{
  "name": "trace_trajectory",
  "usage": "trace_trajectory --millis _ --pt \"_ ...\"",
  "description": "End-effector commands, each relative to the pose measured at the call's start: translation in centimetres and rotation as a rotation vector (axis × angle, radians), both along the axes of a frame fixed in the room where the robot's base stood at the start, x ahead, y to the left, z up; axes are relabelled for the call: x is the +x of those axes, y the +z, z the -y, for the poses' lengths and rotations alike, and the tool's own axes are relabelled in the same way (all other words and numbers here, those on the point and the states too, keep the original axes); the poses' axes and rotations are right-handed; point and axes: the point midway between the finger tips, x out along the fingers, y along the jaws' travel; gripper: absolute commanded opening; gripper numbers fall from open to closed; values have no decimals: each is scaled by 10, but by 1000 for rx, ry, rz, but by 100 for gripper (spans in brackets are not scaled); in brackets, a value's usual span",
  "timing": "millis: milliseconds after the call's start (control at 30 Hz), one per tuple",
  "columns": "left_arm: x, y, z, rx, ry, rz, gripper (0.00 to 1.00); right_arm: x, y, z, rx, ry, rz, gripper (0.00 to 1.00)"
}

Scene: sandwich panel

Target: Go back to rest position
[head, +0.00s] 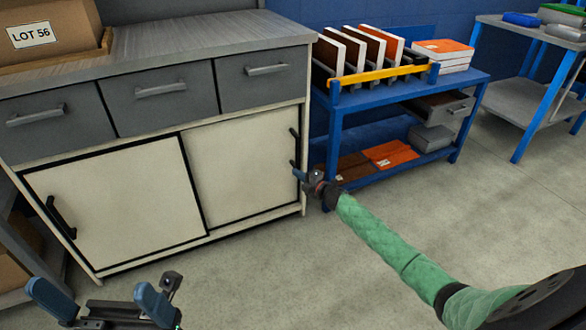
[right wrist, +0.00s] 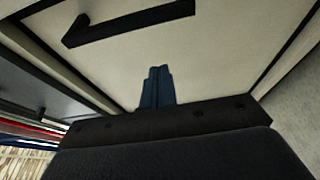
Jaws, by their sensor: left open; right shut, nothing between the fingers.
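My left gripper (head: 103,300) is at the bottom left of the head view, its two blue fingers spread wide with nothing between them. My right gripper (head: 300,176) is at the end of the green-sleeved arm, by the right edge of the cabinet's cream right door (head: 240,165). Its blue fingers are shut and empty. In the right wrist view the shut fingers (right wrist: 156,88) show in front of a cream panel, apart from a black handle (right wrist: 130,22). I cannot tell whether the fingertips touch the panel.
The cabinet has grey drawers (head: 160,90) and a cream left door (head: 115,205); both doors look closed. A box marked LOT 56 (head: 50,20) sits on top. A blue cart (head: 400,95) with upright panels stands behind my right gripper. The floor (head: 380,200) at centre right is clear.

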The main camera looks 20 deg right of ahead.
Motion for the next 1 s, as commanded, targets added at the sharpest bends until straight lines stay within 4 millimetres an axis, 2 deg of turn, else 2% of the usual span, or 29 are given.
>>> trace_trajectory --millis 100,300,667,767,867,1000 --pt "0 1 -3 10 13 -5 100 -17 0 5 0 1 -2 0" --pt "-2 -1 -4 18 17 -11 100 -34 0 11 0 1 -1 0" --pt "0 1 -3 11 23 -10 100 -40 0 13 17 4 -6 0" --pt "0 1 -3 12 22 -10 100 -43 3 4 69 53 -6 0" --pt "0 2 -3 12 22 -8 100 -49 24 -17 168 143 14 0" --pt "-1 1 -3 12 21 -8 100 -63 74 -58 283 280 71 0"
